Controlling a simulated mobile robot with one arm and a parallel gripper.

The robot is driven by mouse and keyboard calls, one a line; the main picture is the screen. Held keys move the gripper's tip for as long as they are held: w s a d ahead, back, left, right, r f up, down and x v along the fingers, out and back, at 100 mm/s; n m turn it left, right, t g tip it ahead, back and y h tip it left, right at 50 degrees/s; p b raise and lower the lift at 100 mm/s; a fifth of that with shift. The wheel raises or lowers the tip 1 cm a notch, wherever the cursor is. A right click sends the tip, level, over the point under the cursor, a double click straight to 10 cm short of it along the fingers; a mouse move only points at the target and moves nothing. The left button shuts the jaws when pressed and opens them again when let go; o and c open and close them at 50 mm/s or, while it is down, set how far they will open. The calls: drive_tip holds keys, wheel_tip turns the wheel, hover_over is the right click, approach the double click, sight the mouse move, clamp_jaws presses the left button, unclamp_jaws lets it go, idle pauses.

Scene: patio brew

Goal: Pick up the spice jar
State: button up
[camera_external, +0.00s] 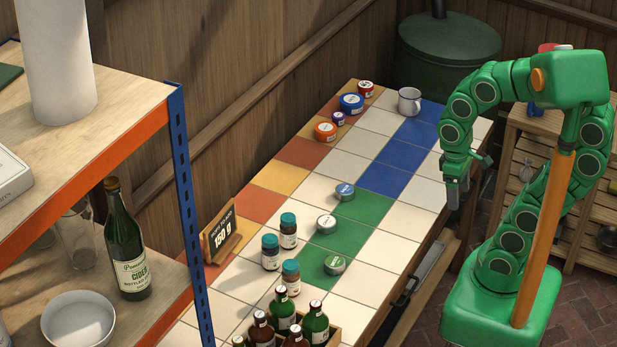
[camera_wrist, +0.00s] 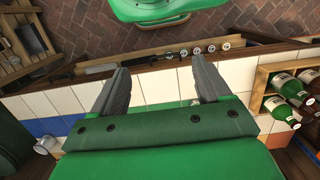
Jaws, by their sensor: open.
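Three small dark jars with teal lids and pale labels stand upright on the tiled counter in the external view: one behind (camera_external: 288,232), one at left (camera_external: 270,253) and one in front (camera_external: 291,279). Which of them is the spice jar I cannot tell. My gripper (camera_external: 458,194) hangs above the counter's right edge, well away from these jars. In the wrist view my gripper (camera_wrist: 160,75) has its two fingers wide apart with nothing between them. The teal-lidded jars are not visible in the wrist view.
Low round tins (camera_external: 345,191) stand on the counter's middle, and several lidded tins (camera_external: 351,104) at its far end near a white mug (camera_external: 410,101). A crate of bottles (camera_external: 333,334) stands in front. A sign (camera_external: 222,238) and shelf (camera_external: 183,200) flank the left. Right-side tiles are clear.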

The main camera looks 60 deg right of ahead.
drive_tip(key=shift+c, duration=1.2)
